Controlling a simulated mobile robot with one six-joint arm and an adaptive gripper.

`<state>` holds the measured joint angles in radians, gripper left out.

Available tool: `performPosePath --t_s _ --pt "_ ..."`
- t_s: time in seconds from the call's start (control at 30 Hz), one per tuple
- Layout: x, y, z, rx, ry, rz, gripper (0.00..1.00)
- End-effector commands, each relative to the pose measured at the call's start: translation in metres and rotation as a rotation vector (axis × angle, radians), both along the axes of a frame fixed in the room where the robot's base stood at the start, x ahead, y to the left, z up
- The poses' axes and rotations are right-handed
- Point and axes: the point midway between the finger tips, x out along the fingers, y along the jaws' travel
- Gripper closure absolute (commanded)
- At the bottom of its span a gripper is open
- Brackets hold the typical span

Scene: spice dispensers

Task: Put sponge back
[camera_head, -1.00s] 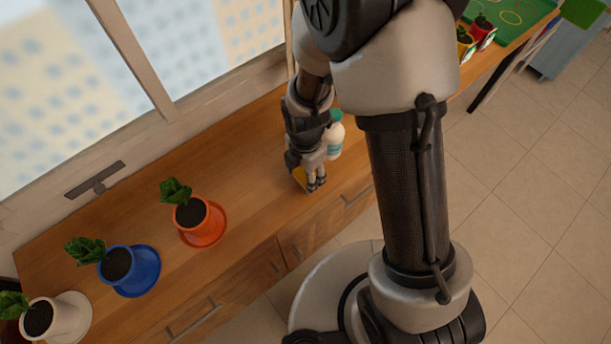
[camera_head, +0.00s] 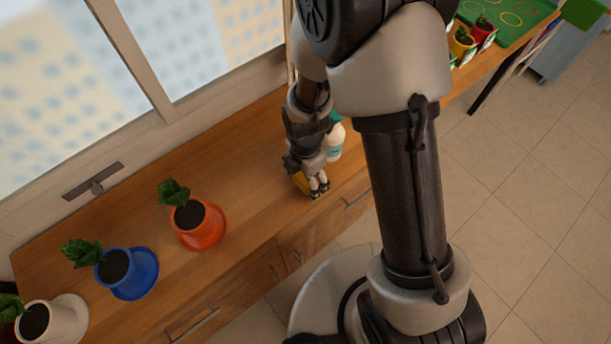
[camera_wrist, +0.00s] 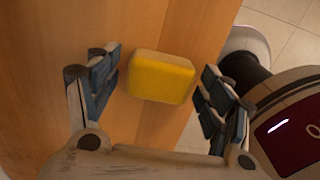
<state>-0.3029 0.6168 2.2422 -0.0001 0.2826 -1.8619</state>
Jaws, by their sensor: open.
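The yellow sponge (camera_wrist: 160,77) lies on the wooden counter in the wrist view, between the two fingers of my gripper (camera_wrist: 160,88). The fingers are open, with a gap on each side of the sponge, wider on the left. In the head view my gripper (camera_head: 318,191) is low over the counter near its front edge.
A white bottle with a green top (camera_head: 335,140) stands just behind my gripper. Orange (camera_head: 203,232), blue (camera_head: 130,278) and white (camera_head: 50,325) potted plants stand to the left. The counter (camera_head: 245,175) between the orange pot and my gripper is clear.

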Motion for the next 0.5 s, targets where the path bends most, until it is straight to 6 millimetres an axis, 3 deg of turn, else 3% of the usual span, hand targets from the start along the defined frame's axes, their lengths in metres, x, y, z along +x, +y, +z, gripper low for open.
performPosePath --t_s 0.27,0.5 --pt "0.001 0.000 0.014 0.000 -0.002 0.000 0.27" --pt "0.001 0.000 0.067 0.001 -0.005 0.000 0.27"
